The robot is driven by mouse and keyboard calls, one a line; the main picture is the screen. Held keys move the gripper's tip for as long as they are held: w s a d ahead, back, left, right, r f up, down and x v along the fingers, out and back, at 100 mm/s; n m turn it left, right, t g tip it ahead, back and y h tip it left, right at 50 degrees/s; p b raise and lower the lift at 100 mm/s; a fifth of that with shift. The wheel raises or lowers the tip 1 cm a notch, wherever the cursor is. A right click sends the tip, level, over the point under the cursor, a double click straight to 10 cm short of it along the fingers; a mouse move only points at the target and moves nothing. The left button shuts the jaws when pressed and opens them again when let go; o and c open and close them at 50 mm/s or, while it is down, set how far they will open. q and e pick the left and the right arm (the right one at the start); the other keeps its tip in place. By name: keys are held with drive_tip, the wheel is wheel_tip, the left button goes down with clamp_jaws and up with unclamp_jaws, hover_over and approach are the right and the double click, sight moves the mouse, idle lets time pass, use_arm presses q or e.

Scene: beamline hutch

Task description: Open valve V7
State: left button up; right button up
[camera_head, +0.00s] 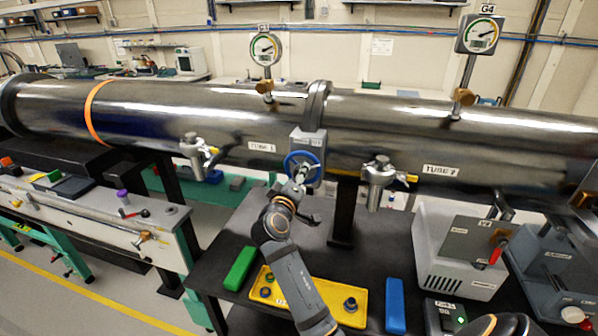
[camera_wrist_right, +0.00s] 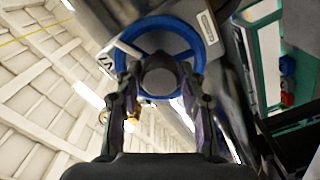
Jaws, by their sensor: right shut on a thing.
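The blue handwheel (camera_head: 302,166) is on a grey valve body (camera_head: 308,140) at the joint between the two large steel tubes. My right gripper (camera_head: 296,188) is at the wheel's front, its arm reaching up from the bottom. In the right wrist view the blue wheel rim (camera_wrist_right: 160,24) rings a dark round hub (camera_wrist_right: 163,78). The two fingers of the right gripper (camera_wrist_right: 160,88) stand on either side of this hub, shut on the valve's wheel. My left gripper is not in view.
Tube 1 (camera_head: 200,115) and Tube 2 (camera_head: 500,145) run across the scene. Small side valves (camera_head: 199,152) and (camera_head: 379,172) flank the wheel. A yellow tray (camera_head: 318,294), a green block (camera_head: 240,268) and a blue block (camera_head: 396,306) lie on the black table below.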

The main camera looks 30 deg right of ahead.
drive_tip(key=shift+n+p, duration=4.6)
drive_tip(key=shift+n, duration=2)
drive_tip(key=o, duration=1.2)
drive_tip(key=shift+c, duration=0.2)
drive_tip(key=shift+r, duration=0.1)
